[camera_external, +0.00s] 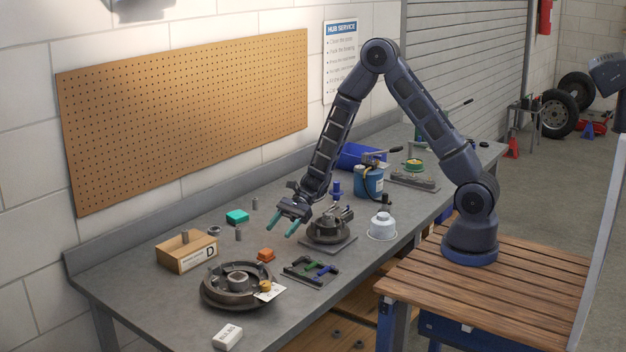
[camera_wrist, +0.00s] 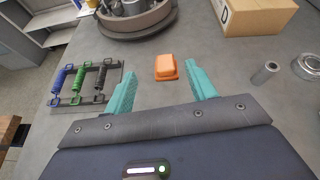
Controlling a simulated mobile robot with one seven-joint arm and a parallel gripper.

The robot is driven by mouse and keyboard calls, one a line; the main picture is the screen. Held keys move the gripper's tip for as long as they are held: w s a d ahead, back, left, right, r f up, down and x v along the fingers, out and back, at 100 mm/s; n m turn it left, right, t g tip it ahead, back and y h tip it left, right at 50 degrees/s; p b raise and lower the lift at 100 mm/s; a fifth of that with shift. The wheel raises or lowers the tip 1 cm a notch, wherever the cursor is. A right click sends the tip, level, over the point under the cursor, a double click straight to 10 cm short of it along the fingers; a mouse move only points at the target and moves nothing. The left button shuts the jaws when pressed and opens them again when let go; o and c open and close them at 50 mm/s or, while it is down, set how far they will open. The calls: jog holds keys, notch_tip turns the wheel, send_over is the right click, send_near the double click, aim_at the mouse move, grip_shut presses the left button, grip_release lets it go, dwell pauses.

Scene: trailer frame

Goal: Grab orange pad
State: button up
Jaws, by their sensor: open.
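The orange pad (camera_external: 265,255) is a small block lying on the grey workbench, behind the brake drum. In the wrist view the orange pad (camera_wrist: 167,67) lies just beyond the fingertips and roughly between their lines, a little nearer the right finger. My gripper (camera_external: 288,232) is open and empty, with two teal fingers pointing down toward the bench. In the external view it hangs above the bench, to the right of the pad. In the wrist view the fingers of my gripper (camera_wrist: 158,75) stand well apart, and nothing is between them.
The round brake drum (camera_external: 238,286) stands close in front of the pad. A rack of coloured springs (camera_external: 310,270) lies to its right. A cardboard box marked D (camera_external: 187,252), a teal block (camera_external: 237,216) and a metal hub assembly (camera_external: 328,232) are also nearby.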

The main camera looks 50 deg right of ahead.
aim_at(266, 251)
jog(key=f, duration=0.1)
jog(key=a+f+m, duration=0.1)
jog(key=shift+w+f, duration=0.3)
jog(key=shift+w, duration=0.1)
jog(key=shift+x, duration=3.8)
jog(key=shift+s, duration=0.1)
jog(key=c, duration=0.8)
jog(key=shift+r, duration=0.1)
jog(key=shift+c, duration=0.2)
